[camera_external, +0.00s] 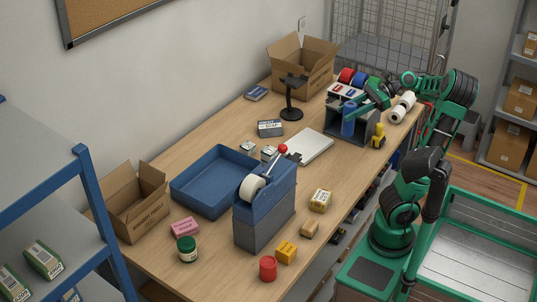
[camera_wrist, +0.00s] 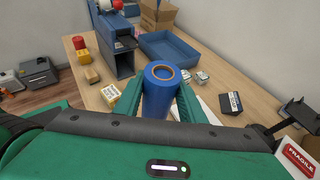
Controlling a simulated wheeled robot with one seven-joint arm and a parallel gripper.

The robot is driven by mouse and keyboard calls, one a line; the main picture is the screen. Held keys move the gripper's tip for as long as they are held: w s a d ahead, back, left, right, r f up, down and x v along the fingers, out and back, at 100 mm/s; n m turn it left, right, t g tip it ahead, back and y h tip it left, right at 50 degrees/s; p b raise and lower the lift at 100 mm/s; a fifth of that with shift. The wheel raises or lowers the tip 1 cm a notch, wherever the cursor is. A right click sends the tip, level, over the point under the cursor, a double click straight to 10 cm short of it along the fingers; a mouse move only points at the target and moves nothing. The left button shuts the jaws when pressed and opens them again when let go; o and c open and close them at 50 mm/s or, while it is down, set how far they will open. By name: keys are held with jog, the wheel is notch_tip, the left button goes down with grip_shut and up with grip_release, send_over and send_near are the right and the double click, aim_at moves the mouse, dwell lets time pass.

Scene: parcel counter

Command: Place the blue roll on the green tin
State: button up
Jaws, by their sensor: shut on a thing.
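The blue roll (camera_wrist: 159,95) stands upright between the two green fingers of my gripper (camera_wrist: 158,100) in the wrist view, its ring-shaped top facing the camera. My gripper is shut on it. In the external view the blue roll (camera_external: 348,126) shows in front of a dark grey stand, with my gripper (camera_external: 352,110) at it. I cannot tell how high it is above the counter. The green tin (camera_external: 187,249) is upright near the counter's left end, far from my gripper. I cannot make it out in the wrist view.
The tall blue tape dispenser (camera_external: 265,207) and the blue tray (camera_external: 209,183) stand between my gripper and the tin. A pink box (camera_external: 185,227) is beside the tin. A red tin (camera_external: 268,268) and yellow boxes (camera_external: 287,252) are nearer the front edge. An open carton (camera_external: 137,203) is behind.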

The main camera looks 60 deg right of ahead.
jog(key=w+a+n+g+y, duration=0.2)
jog(key=w+a+n+g, duration=0.1)
jog(key=w+a, duration=1.65)
jog(key=w+a+n+g, duration=0.2)
jog(key=w+a, duration=0.1)
jog(key=a, duration=1.8)
jog(key=s+a+n+g, duration=0.1)
jog(key=s+a, duration=0.3)
jog(key=a, duration=0.7)
jog(key=s+a+g, duration=0.1)
jog(key=s+a, duration=0.3)
jog(key=a, duration=0.7)
jog(key=s+a+n, duration=0.1)
jog(key=s+a, duration=0.2)
jog(key=a, duration=0.8)
jog(key=w+d+f, duration=0.5)
jog(key=w+f, duration=0.4)
jog(key=f, duration=0.1)
jog(key=shift+w+d+f+y, duration=0.2)
jog(key=shift+w+f+y, duration=0.1)
jog(key=shift+y, duration=0.1)
jog(key=shift+f, duration=0.1)
